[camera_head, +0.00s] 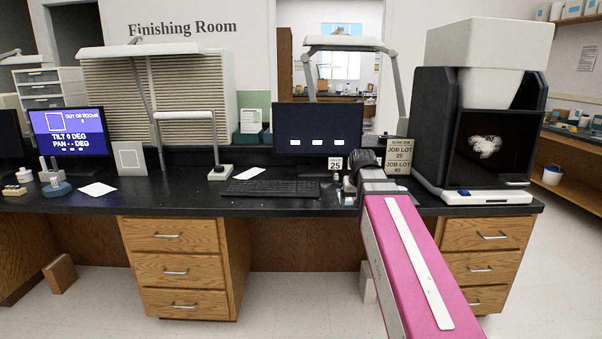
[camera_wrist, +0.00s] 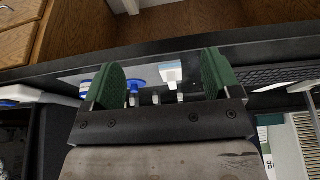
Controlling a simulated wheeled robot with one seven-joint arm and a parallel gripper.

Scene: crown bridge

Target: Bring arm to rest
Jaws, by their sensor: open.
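My gripper shows in the wrist view (camera_wrist: 160,78) with its two green finger pads spread wide apart. The gap between them is empty. Small white and blue items (camera_wrist: 137,88) lie on the counter beyond the gap, and I cannot tell exactly what they are. In the head view my pink arm reaches from the lower right up to the black counter (camera_head: 300,208). Its dark wrist is over the counter between the keyboard (camera_head: 270,188) and the black scanner cabinet (camera_head: 430,130). The fingertips are hard to make out there.
A monitor (camera_head: 318,127) stands behind the keyboard. A job lot sign (camera_head: 398,156) stands close behind my wrist. A lamp (camera_head: 219,171) and a blue-screen monitor (camera_head: 70,135) are to the left. Wooden drawers (camera_head: 178,270) are below the counter. Open floor lies in front.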

